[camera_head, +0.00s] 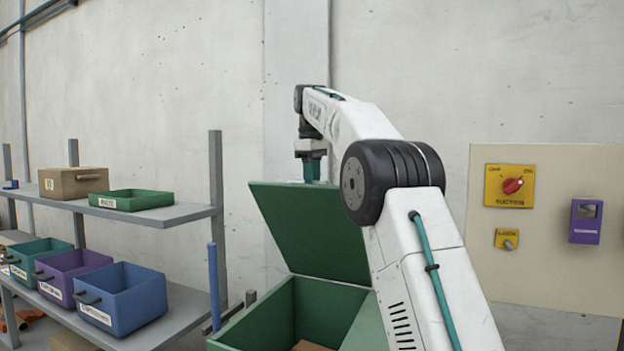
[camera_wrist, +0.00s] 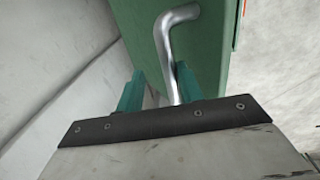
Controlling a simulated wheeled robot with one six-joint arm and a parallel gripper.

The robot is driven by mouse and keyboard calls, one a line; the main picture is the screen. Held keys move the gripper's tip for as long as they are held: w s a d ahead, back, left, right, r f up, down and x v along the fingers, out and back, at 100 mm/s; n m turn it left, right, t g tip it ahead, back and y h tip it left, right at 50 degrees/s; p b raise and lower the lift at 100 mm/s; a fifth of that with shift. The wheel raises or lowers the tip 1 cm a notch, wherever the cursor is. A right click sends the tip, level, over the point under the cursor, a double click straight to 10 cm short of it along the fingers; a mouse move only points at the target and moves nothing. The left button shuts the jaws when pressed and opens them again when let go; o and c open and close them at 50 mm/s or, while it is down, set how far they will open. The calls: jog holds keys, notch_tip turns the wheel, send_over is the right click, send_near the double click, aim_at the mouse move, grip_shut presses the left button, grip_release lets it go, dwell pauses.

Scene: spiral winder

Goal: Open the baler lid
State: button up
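The green baler (camera_head: 250,325) stands at the lower middle of the head view, with its inside showing. Its green lid (camera_head: 315,235) is raised at a steep tilt along the far edge. My gripper (camera_head: 311,170) is at the lid's top edge, partly hidden behind it. In the wrist view, a bent silver handle (camera_wrist: 165,45) stands on the green lid surface (camera_wrist: 215,40). My gripper's two teal fingers (camera_wrist: 160,92) are on either side of the handle's shaft. A gap shows between the left finger and the shaft, so the fingers look open around it.
A grey shelf (camera_head: 165,213) with a brown box (camera_head: 73,182), a green tray (camera_head: 131,199) and several coloured bins stands at the left. A wall panel (camera_head: 555,260) with a red knob (camera_head: 513,186) is at the right. Brown material (camera_head: 312,346) lies in the baler.

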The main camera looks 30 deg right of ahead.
jog(key=shift+r, duration=0.1)
jog(key=s+a+r, duration=0.2)
jog(key=s, duration=0.5)
jog(key=s+a+r, duration=0.2)
jog(key=s, duration=0.6)
jog(key=shift+s+r, duration=0.25)
jog(key=shift+r, duration=0.15)
dwell(0.3)
dwell(0.5)
